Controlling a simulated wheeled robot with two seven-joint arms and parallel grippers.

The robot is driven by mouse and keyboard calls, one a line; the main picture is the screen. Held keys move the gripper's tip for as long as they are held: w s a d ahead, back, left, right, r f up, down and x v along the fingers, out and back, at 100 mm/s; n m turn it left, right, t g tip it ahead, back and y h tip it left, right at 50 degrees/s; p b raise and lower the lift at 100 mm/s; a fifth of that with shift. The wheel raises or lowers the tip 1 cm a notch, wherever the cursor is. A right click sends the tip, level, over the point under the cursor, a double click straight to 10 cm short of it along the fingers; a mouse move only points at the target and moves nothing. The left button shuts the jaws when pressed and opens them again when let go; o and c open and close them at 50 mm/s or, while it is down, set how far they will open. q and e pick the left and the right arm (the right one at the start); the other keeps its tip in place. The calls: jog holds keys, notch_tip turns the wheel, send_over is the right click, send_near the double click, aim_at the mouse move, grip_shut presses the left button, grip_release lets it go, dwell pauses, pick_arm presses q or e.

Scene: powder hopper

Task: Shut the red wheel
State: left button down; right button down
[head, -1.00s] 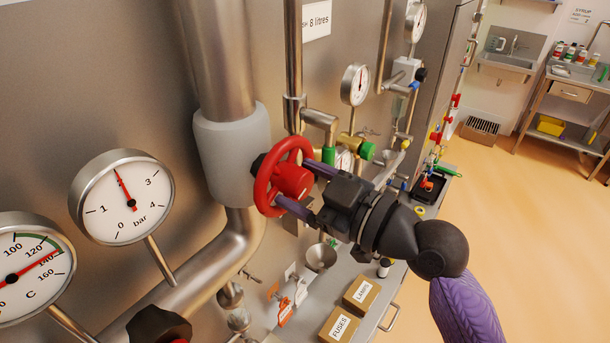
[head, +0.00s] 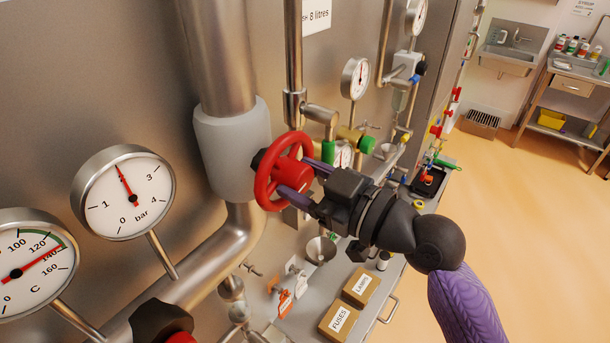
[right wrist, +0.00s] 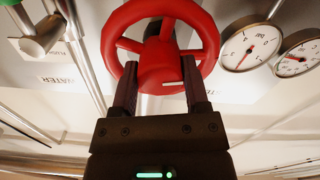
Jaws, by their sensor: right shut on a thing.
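The red wheel (head: 268,172) is a round handwheel with spokes and a thick hub. It stands out from the steel panel, just right of a grey pipe sleeve. My right gripper (head: 299,180) comes in from the right, with its purple fingers at the hub. In the right wrist view the wheel (right wrist: 112,42) fills the top middle. The fingers of my right gripper (right wrist: 160,90) lie on either side of the hub, shut on it. The fingertips are partly hidden by the wheel. My left gripper is not in view.
A bar gauge (head: 124,194) and a temperature gauge (head: 34,262) stand to the left. A dark knob (head: 160,322) is at the bottom. Boxes marked fuses (head: 338,320) and lamps (head: 361,287) sit on the shelf below. Green-fitted pipework is right of the wheel.

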jog(key=m+p, duration=0.2)
jog(key=m, duration=0.3)
jog(key=shift+r, duration=0.15)
jog(key=m+p, duration=0.3)
jog(key=m, duration=0.2)
jog(key=shift+m, duration=0.3)
jog(key=m+p, duration=0.2)
jog(key=m, duration=0.3)
jog(key=shift+m+p, duration=0.8)
jog(key=shift+m, duration=1.7)
jog(key=shift+c, duration=1.8)
grip_release()
jog(key=shift+s, duration=0.1)
